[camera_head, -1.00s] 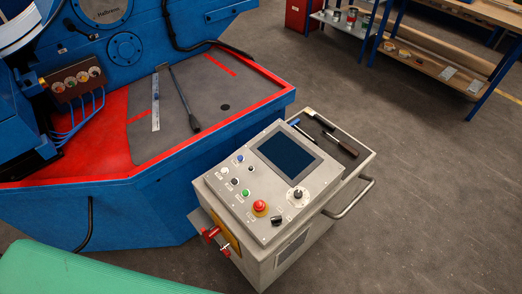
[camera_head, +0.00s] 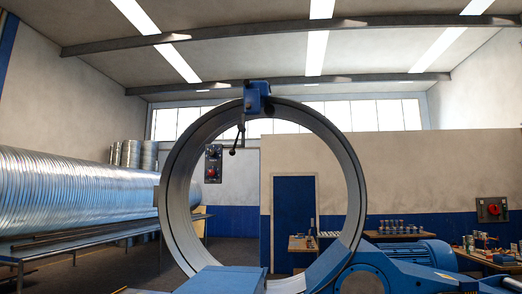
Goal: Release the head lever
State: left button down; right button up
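A large upright metal ring (camera_head: 176,190) stands in the middle of the head view. A blue block (camera_head: 257,97) is clamped at its top. A dark lever with a knob end (camera_head: 237,141) hangs below and left of the block, angled down to the left inside the ring; it looks like the head lever. Neither of my grippers shows in this view.
A grey box with a red button (camera_head: 212,164) shows within the ring at the left. A long spiral duct (camera_head: 75,190) lies on a rack (camera_head: 80,240) at left. A blue motor (camera_head: 415,252) sits at lower right, with workbenches (camera_head: 395,236) behind it.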

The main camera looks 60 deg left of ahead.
aim_at(241, 128)
jog(key=u, duration=2.05)
jog(key=i+j, duration=0.15)
jog(key=j, duration=0.4)
jog(key=i+j+z, duration=0.1)
jog(key=j, duration=0.4)
jog(key=i+j, duration=0.25)
jog(key=j, duration=0.3)
jog(key=i+j+z, duration=0.1)
jog(key=j, duration=0.45)
jog(key=i+j, duration=0.15)
jog(key=j, duration=0.4)
jog(key=i+j+z, duration=0.1)
jog(key=j, duration=0.5)
jog(key=i+j, duration=0.15)
jog(key=j, duration=0.4)
jog(key=i+j+z, duration=0.1)
jog(key=j, duration=0.45)
